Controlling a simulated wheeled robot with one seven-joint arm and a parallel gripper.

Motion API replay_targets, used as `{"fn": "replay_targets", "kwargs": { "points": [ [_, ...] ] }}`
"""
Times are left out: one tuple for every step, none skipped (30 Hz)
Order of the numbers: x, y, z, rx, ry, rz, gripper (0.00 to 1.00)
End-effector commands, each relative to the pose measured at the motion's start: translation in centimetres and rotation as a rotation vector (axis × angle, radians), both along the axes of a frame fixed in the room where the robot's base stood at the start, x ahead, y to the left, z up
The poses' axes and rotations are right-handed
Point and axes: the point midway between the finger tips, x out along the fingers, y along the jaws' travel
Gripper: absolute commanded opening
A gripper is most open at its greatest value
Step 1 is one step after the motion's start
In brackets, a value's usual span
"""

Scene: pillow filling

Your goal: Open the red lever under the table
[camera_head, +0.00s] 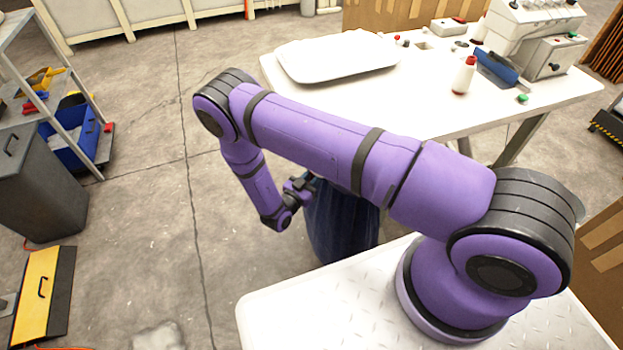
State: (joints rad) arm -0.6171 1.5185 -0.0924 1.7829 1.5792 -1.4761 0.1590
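No red lever shows in the head view; the space under the white table (440,122) is mostly hidden by the tabletop and my purple arm. The table stands at the upper right, with grey legs. My gripper (298,188) is below table height, near the table's front left side, beside a dark blue fabric-like object (340,222). The gripper is small and dark here. I cannot tell whether its fingers are open or shut, or whether it touches the blue object.
The concrete floor between is mostly clear.

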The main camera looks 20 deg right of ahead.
Motion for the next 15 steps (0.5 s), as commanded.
{"fn": "replay_targets", "kwargs": {
  "points": [
    [0.01,0.02,0.01,0.000,0.000,0.000,0.00],
    [0.01,0.02,0.01,0.000,0.000,0.000,0.00],
    [0.02,0.02,0.01,0.000,0.000,0.000,0.00],
    [0.02,0.02,0.01,0.001,-0.001,0.000,0.00],
    [0.02,0.02,0.01,0.001,-0.001,0.000,0.00],
    [0.02,0.04,0.01,0.003,-0.001,0.000,0.00],
    [0.02,0.05,0.02,0.005,0.000,0.000,0.00],
    [0.03,0.07,0.02,0.008,-0.001,0.000,0.00],
    [0.02,0.09,0.02,0.014,0.000,0.000,0.00],
    [0.03,0.12,0.02,0.020,0.000,0.000,0.00],
    [0.03,0.15,0.02,0.027,0.000,0.001,0.00],
    [0.05,0.21,0.04,0.040,0.000,0.001,0.00],
    [0.05,0.26,0.06,0.050,0.000,0.001,0.00],
    [0.05,0.32,0.07,0.065,0.000,0.000,0.00],
    [0.05,0.42,0.09,0.085,0.000,0.000,0.00]
  ]
}}
